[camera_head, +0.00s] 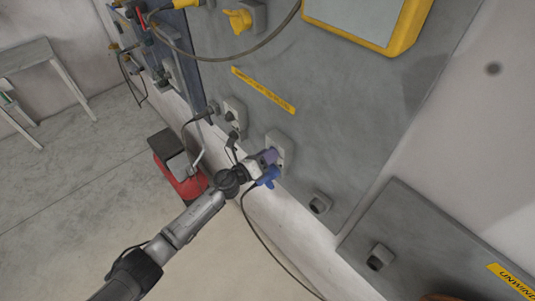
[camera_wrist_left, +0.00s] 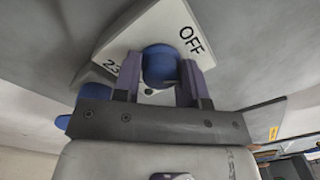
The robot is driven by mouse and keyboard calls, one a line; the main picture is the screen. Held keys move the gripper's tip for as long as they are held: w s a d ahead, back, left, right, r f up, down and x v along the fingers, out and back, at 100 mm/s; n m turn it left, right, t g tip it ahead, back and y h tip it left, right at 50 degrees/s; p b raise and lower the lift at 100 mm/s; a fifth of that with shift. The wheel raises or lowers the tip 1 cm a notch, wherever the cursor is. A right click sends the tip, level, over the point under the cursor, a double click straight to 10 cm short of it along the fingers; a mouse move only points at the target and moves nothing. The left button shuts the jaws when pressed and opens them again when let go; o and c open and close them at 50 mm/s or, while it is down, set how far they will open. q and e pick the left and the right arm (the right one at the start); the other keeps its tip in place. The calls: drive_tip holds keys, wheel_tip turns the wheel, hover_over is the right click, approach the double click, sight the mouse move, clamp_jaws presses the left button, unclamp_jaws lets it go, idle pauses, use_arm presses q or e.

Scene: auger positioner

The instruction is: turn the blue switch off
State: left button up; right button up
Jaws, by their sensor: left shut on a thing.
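The blue switch is a round knob (camera_wrist_left: 158,62) on a light plate (camera_wrist_left: 190,22) marked "OFF" and with digits beginning "23". In the wrist view "OFF" is to the upper right of the knob and the digits are to its left. My left gripper (camera_wrist_left: 160,70) is shut on the knob, one purple finger on each side. I cannot tell which mark the knob points to. In the head view my left gripper (camera_head: 267,157) reaches the switch's pale housing (camera_head: 284,145) on the grey wall panel; the fingers hide the knob there.
A blue plug (camera_head: 267,178) with a hanging black cable sits just below the gripper. Another wall fitting (camera_head: 235,115) is to the upper left, and a grey socket (camera_head: 320,203) is to the lower right. A red and black box (camera_head: 178,165) stands on the floor. Open floor lies left.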

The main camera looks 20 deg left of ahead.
use_arm(q)
drive_tip(key=shift+n+p, duration=0.9)
drive_tip(key=shift+n, duration=2.9)
drive_tip(key=o, duration=0.9)
drive_tip(key=shift+c, duration=0.2)
drive_tip(key=shift+f, duration=0.1)
drive_tip(key=b+v, duration=0.2)
drive_tip(key=v, duration=1.1)
drive_tip(key=shift+s, duration=0.4)
drive_tip(key=shift+n, duration=0.4)
